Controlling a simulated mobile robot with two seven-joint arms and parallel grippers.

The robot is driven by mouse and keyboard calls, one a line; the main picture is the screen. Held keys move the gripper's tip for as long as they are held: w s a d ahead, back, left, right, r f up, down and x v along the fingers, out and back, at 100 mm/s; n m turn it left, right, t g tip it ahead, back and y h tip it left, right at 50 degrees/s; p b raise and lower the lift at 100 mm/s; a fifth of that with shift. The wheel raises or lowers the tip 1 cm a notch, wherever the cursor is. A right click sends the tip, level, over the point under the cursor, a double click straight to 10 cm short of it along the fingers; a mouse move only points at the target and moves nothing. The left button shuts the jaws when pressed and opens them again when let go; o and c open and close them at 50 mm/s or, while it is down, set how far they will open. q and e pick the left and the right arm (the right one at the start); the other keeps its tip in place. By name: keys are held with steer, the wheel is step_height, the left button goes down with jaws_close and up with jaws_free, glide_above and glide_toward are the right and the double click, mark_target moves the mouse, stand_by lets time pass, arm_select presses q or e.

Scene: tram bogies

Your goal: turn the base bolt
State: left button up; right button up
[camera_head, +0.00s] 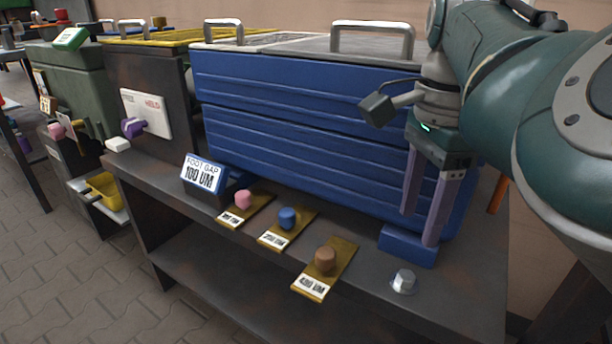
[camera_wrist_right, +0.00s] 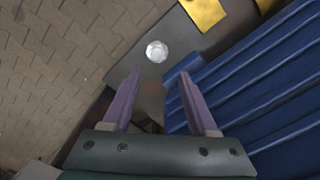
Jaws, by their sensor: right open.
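A silver bolt (camera_head: 403,281), which I take to be the base bolt, stands at the front right of the dark bench. It also shows in the right wrist view (camera_wrist_right: 157,51), just beyond the fingertips. My right gripper (camera_head: 420,228) is open and empty, its two purple fingers pointing down in front of the blue cabinet. In the right wrist view my right gripper (camera_wrist_right: 160,75) has the bolt roughly in line with the gap between its fingers, not between them. My left gripper is not in view.
A blue cabinet (camera_head: 290,110) with ribbed sides stands on the bench (camera_head: 350,300), its blue foot (camera_head: 407,252) close to the bolt. Left of the bolt lie yellow plates with brown (camera_head: 325,260), blue (camera_head: 287,218) and pink (camera_head: 243,199) knobs. A "FOOT GAP 100 UM" sign (camera_head: 201,173) stands farther left.

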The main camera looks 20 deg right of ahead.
mark_target(405, 274)
steer(key=f+b, duration=0.1)
steer(key=f, duration=0.1)
steer(key=f+b, duration=0.1)
steer(key=f, duration=0.2)
steer(key=f+b, duration=0.1)
steer(key=f, duration=0.2)
steer(key=shift+s+a+b, duration=0.15)
steer(key=shift+s+b, duration=0.15)
steer(key=shift+b, duration=0.05)
steer(key=shift+f, duration=0.65)
steer(key=c, duration=0.4)
jaws_close()
